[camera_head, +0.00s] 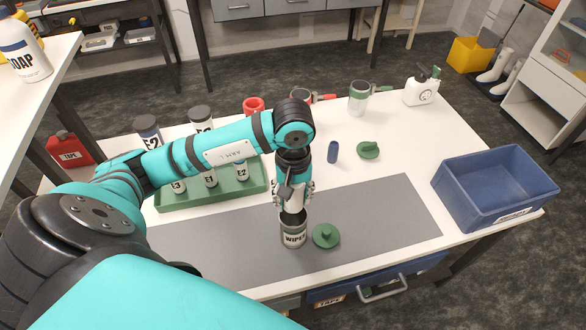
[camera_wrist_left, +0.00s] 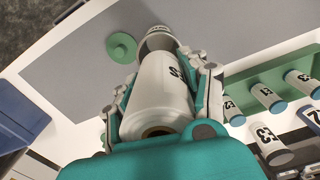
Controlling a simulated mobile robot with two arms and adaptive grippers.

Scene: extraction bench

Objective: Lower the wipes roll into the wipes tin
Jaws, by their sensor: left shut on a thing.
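The wipes tin (camera_head: 293,236) is a grey can labelled WIPES, standing upright and open on the grey mat; its rim shows in the left wrist view (camera_wrist_left: 158,36). My left gripper (camera_head: 292,190) points down above the tin, its fingers shut on the sides of the white wipes roll (camera_wrist_left: 160,92). In the head view the roll (camera_head: 293,205) is mostly hidden by the gripper. Its lower end lines up with the tin's mouth; I cannot tell whether it is inside the rim. A green knobbed lid (camera_head: 326,236) lies right of the tin. My right gripper is out of view.
A green tray (camera_head: 236,196) with labelled bottles stands behind and left of the tin. A blue bin (camera_head: 492,187) is at the right edge. A second green lid (camera_head: 368,150), a dark blue cylinder (camera_head: 333,152) and a can (camera_head: 358,100) stand behind. The mat's right part is clear.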

